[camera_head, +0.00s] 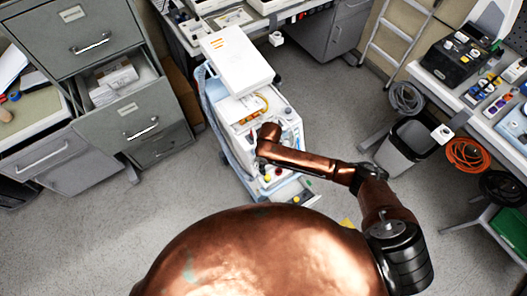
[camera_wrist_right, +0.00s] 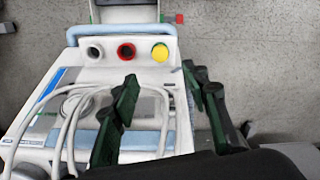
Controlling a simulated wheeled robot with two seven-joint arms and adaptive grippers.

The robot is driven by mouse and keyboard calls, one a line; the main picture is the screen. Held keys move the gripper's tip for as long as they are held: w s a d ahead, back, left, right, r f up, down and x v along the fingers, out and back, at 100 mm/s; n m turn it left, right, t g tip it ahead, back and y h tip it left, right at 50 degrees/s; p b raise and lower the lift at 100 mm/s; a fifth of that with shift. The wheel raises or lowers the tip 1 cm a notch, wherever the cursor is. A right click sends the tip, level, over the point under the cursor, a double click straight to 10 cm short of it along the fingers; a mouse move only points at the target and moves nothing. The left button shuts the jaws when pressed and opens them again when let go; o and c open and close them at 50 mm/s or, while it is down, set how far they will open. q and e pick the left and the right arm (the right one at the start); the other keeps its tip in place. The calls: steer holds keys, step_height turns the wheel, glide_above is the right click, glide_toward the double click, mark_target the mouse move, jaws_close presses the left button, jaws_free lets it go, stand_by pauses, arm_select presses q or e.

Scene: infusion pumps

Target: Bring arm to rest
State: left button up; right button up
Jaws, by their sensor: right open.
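My right arm (camera_head: 310,163), copper-coloured, reaches in from the right and bends over the white and blue medical cart. Its right gripper is mostly hidden under the wrist in the head view. In the right wrist view the right gripper (camera_wrist_right: 168,95) shows two dark green fingers spread apart, with nothing held between them. My left gripper is not in view.
The cart (camera_head: 217,112) carries a white box (camera_head: 236,60) at its back. A grey bin (camera_head: 408,145) and an orange cable coil (camera_head: 467,155) stand to the right by a workbench. Filing cabinets (camera_head: 75,40) with an open drawer are on the left.

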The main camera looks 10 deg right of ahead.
steer(key=s+a+t+y, duration=0.1)
steer(key=s+a+y, duration=0.2)
steer(key=s, duration=0.4)
steer(key=s+d+r+m+t+h, duration=0.1)
steer(key=s+d+r+m+h, duration=0.15)
steer(key=s+d, duration=0.8)
steer(key=s+d+r+m+t+h, duration=0.1)
steer(key=s+d+r+m, duration=0.25)
steer(key=s+d, duration=0.7)
step_height(320, 180, down, 32)
steer(key=d+g, duration=0.1)
steer(key=d, duration=0.1)
steer(key=s+f+g, duration=0.1)
steer(key=s+f, duration=1.4)
steer(key=s, duration=0.4)
steer(key=shift+s+a+f, duration=0.2)
steer(key=shift+f, duration=0.2)
steer(key=shift+c, duration=0.3)
